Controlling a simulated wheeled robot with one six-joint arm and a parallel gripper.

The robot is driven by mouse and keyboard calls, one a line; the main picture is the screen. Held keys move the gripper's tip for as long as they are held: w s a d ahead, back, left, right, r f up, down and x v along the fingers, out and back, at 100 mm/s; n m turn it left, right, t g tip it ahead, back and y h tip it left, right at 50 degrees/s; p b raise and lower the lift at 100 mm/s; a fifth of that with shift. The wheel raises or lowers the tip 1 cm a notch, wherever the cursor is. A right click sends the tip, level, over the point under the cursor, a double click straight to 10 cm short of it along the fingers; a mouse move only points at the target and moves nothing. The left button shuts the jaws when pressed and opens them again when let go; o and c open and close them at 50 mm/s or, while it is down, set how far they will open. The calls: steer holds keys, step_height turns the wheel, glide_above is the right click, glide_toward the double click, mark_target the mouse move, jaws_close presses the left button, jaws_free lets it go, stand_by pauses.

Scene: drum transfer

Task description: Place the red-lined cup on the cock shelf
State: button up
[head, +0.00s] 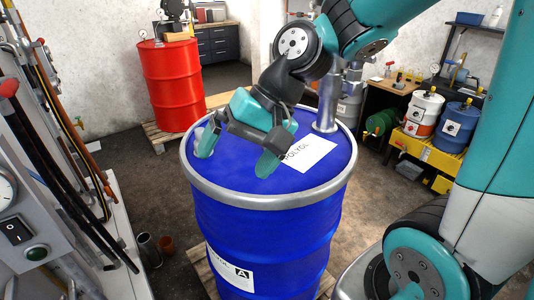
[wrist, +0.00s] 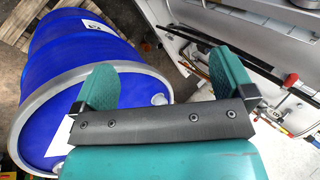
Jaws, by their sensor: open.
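My gripper (head: 238,150) is open over the left part of the blue drum's top (head: 235,185), and I see nothing between its fingers. Both teal fingers also show in the wrist view (wrist: 166,62), one over the drum's rim and the other in front of the pipe panel. A dark grey cup (head: 148,250) and a small reddish-brown cup (head: 166,244) stand low at the left of the drum, well below my gripper. I cannot see a red lining clearly on either. I cannot make out which surface is the cock shelf.
A panel with hoses and a switch box (head: 18,230) stands at the left. A red drum (head: 172,85) is behind on a pallet. A metal post (head: 327,100) rises from the blue drum. Smaller drums (head: 425,112) stand at the right. Some floor (head: 135,195) is clear.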

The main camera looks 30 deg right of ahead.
steer(key=w+d+f+m+t+y+b, duration=0.1)
steer(key=w+d+f+m+t, duration=0.2)
steer(key=w+d+m, duration=0.35)
steer(key=w+d+f+m+t+b, duration=0.2)
steer(key=w+d+f+m+t, duration=0.15)
steer(key=d+m, duration=0.6)
steer(key=w+d+f+m+t+h+b, duration=0.15)
steer(key=d+m+t, duration=0.25)
steer(key=d+m, duration=1)
steer(key=shift+w+a+f+n+h+p, duration=0.1)
steer(key=shift+w+a+f+n+p, duration=0.25)
steer(key=shift+w+a+f+p, duration=1.4)
steer(key=shift+w+a+f+n+h+p, duration=0.1)
steer(key=shift+w+f+n, duration=0.4)
steer(key=shift+w, duration=2.6)
steer(key=shift+w+a+f+n+h+p, duration=0.1)
steer(key=shift+w+a+f+n+p, duration=0.15)
steer(key=shift+w+a+f+p, duration=1.5)
steer(key=shift+w+d+r+b, duration=0.5)
steer(key=shift+w+d+b, duration=0.1)
steer(key=shift+d+b, duration=0.25)
steer(key=c, duration=1)
steer(key=shift+o, duration=0.2)
steer(key=shift+r, duration=0.15)
